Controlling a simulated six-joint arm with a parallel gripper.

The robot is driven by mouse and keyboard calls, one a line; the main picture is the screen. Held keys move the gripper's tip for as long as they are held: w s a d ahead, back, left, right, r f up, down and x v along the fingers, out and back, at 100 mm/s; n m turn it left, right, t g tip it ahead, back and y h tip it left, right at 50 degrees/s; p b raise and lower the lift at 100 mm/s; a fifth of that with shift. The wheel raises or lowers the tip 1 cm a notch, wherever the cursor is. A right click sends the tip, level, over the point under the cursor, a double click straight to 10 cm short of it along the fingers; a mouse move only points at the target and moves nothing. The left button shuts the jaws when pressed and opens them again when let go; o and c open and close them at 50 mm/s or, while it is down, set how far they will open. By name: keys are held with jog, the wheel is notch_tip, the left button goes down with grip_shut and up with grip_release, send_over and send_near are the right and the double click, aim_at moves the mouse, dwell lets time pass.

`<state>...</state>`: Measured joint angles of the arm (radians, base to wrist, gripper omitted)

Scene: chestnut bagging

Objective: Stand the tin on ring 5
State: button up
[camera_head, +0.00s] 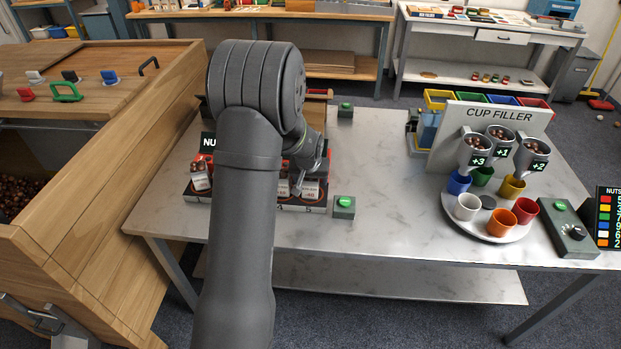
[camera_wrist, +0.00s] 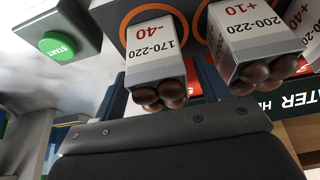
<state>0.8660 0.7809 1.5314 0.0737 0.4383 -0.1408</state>
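A tin (camera_wrist: 155,62) with a white label reading "170-220" and a red "-40" shows in the wrist view, upside down, with several brown chestnuts at its open end. My gripper (camera_wrist: 160,72) has one finger on each side of this tin; whether both fingers touch it is not clear. An orange ring (camera_wrist: 124,24) on the dark board lies behind the tin; its number is hidden in this view. In the head view my gripper (camera_head: 299,184) is over the right part of the dark board (camera_head: 287,208), largely covered by my arm. A "5" shows at the board's front right.
A second tin (camera_wrist: 245,40) marked "200-220" and "+10" stands close beside the first. A green START button box (camera_wrist: 62,40) is near; it also shows in the head view (camera_head: 344,207). The cup filler (camera_head: 490,140) with coloured cups stands right.

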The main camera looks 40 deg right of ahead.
jog(key=v, duration=1.2)
jog(key=shift+r, duration=0.15)
jog(key=x, duration=1.2)
jog(key=shift+f, duration=0.25)
notch_tip(320, 180, up, 2)
jog(key=shift+r, duration=0.6)
